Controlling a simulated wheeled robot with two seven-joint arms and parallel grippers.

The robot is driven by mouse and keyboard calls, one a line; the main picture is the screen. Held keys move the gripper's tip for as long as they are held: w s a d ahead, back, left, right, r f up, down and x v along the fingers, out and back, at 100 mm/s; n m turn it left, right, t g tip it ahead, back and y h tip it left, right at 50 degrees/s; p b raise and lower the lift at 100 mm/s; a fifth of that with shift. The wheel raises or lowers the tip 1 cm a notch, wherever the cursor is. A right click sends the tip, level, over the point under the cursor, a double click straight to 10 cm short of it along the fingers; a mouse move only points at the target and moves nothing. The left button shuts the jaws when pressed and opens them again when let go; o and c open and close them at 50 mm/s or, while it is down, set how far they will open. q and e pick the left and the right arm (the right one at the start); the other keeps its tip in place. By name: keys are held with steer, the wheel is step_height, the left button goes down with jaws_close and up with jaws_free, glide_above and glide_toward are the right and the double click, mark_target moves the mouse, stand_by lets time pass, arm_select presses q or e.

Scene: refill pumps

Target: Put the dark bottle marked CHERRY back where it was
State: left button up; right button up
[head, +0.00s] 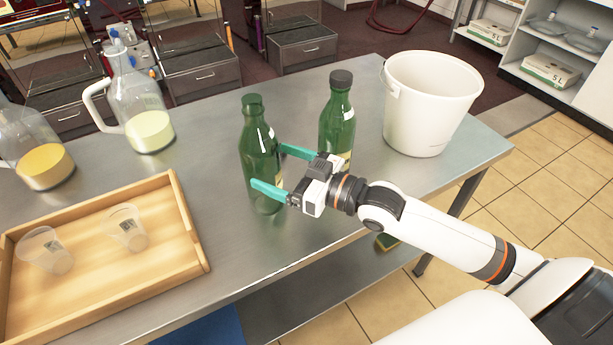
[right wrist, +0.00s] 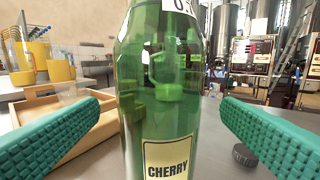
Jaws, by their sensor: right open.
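A green glass bottle marked CHERRY (head: 256,135) stands upright on the steel table, left of a second green bottle (head: 338,112) with a dark cap. Its top looks green, with no dark cap. In the right wrist view the CHERRY bottle (right wrist: 160,100) fills the middle, its pale label low on the front. My right gripper (head: 267,165) is open, its teal fingers on either side of the bottle. The wrist view shows gaps between the bottle and both fingers. My left gripper is not in view.
A white bucket (head: 428,105) stands right of the bottles. A wooden tray (head: 190,225) with two clear cups lies at the left, with glass jugs (head: 148,118) behind it. A dark round cap (right wrist: 244,155) lies on the table in the wrist view.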

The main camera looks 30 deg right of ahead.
steer(key=v, duration=0.6)
steer(key=shift+s, duration=0.1)
